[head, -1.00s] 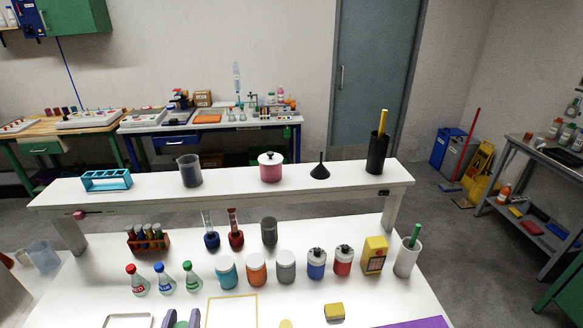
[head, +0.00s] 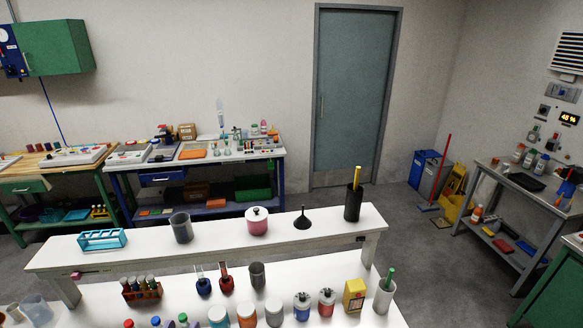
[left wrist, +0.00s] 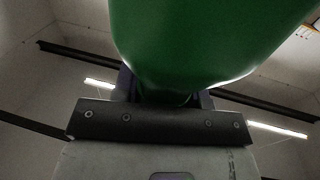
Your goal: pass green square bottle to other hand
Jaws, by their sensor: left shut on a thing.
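The green bottle (left wrist: 205,35) fills the top of the left wrist view, close to the camera. Its full shape is cut off by the picture edge. My left gripper (left wrist: 164,97) is shut on it, with a dark finger on either side of its lower end. My right gripper is in neither view.
A white bench (head: 330,275) holds flasks, jars, a yellow box (head: 354,296) and a grey cup (head: 384,296). A raised shelf (head: 345,220) behind carries a blue rack (head: 102,240), a beaker, a pink pot and a funnel. Grey floor lies beyond, to the right.

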